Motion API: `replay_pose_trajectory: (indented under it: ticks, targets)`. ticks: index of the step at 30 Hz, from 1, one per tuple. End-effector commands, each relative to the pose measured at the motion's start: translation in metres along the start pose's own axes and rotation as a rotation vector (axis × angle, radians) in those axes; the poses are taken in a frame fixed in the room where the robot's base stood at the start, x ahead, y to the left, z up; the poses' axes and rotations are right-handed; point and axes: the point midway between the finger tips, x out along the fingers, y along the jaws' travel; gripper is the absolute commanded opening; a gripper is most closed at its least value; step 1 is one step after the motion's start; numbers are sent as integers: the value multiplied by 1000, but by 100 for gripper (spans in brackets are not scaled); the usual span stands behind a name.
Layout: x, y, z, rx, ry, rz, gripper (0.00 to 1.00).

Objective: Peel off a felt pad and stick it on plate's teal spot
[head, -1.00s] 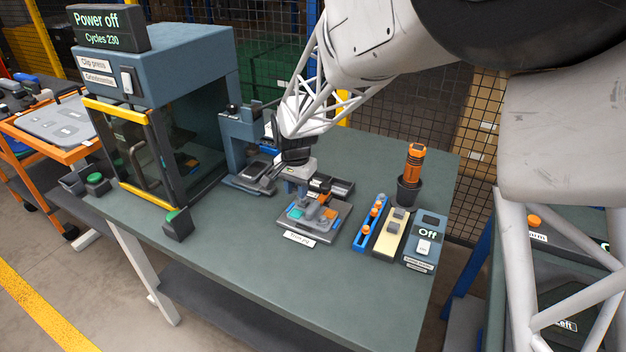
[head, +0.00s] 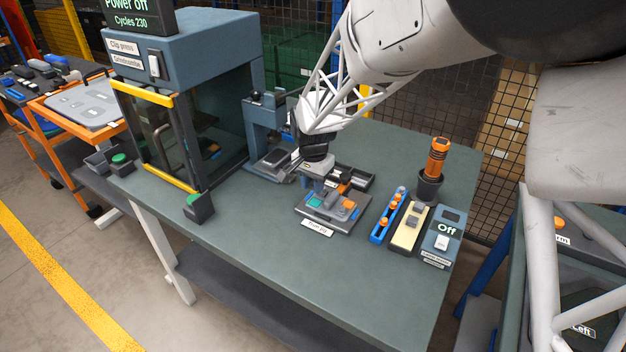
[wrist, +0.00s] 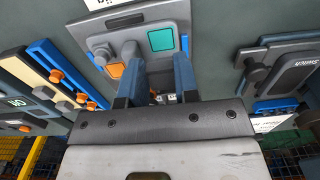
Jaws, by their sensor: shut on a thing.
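The grey plate (head: 330,215) lies flat on the bench in the head view, with a teal spot (head: 314,203) on its left and an orange part on its right. My gripper (head: 326,187) is low over the plate's far edge. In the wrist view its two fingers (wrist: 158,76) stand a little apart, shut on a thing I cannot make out. I cannot pick out a felt pad for certain.
A dark tray (head: 355,176) lies behind the plate. To the right are a blue rack (head: 386,218) with orange knobs, a cream block (head: 409,228), an "Off" box (head: 443,238) and an orange-handled tool in a cup (head: 431,186). A press (head: 268,130) stands left. The front bench is clear.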

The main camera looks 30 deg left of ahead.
Motion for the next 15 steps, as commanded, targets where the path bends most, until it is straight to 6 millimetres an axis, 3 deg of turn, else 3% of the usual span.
replay_pose_trajectory:
  ticks: [15]
  targets:
    - [37, 0, 0, 0, 0, 0, 0]
